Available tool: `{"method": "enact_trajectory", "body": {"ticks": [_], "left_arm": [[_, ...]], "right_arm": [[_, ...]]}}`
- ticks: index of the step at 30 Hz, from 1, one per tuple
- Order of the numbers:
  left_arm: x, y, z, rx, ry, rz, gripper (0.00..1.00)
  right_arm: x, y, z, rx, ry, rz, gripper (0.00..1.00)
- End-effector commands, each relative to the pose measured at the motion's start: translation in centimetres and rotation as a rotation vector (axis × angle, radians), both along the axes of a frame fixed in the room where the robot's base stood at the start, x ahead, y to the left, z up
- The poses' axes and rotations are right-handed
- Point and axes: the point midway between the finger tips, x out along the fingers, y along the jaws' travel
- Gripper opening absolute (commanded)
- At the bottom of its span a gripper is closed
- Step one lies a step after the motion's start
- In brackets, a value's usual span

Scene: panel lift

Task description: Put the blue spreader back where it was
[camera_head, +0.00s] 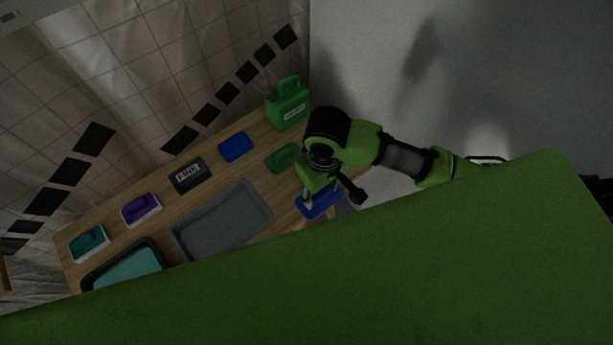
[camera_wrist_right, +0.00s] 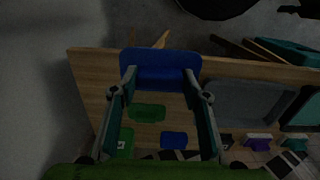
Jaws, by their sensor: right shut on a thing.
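The blue spreader (camera_head: 318,205) is a flat blue piece below my right gripper (camera_head: 311,192), near the right end of the wooden table. My right gripper is shut on it. In the right wrist view the blue spreader (camera_wrist_right: 160,66) lies across the tips of the two fingers, and it shows past the table's edge there. Part of it is hidden by the gripper in the head view. My left gripper is not in view.
On the table (camera_head: 203,154) stand a green jug (camera_head: 288,105), a flat green piece (camera_head: 281,158), a blue block (camera_head: 235,147), a dark labelled box (camera_head: 189,176), a purple piece (camera_head: 140,208), a teal piece (camera_head: 89,242), a grey tray (camera_head: 268,207) and a teal-filled tray (camera_head: 158,248).

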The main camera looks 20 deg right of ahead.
Motion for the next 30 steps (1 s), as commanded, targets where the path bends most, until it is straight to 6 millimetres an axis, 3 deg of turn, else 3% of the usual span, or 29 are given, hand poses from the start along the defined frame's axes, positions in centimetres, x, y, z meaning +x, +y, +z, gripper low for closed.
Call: {"method": "enact_trajectory", "body": {"ticks": [6, 12, 22, 30], "left_arm": [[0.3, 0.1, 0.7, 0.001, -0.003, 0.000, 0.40], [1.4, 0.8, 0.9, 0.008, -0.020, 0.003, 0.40], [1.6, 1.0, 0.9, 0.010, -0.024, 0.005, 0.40], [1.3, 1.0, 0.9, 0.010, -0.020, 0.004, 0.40]], "right_arm": [[5.0, 0.2, -1.9, -0.001, -0.001, -0.003, 0.20], [7.5, 0.3, -5.6, 0.001, 0.001, -0.002, 0.20], [9.5, 0.4, -7.9, 0.001, 0.000, 0.001, 0.20], [9.5, 0.4, -10.9, -0.001, -0.001, 0.002, 0.20]]}}
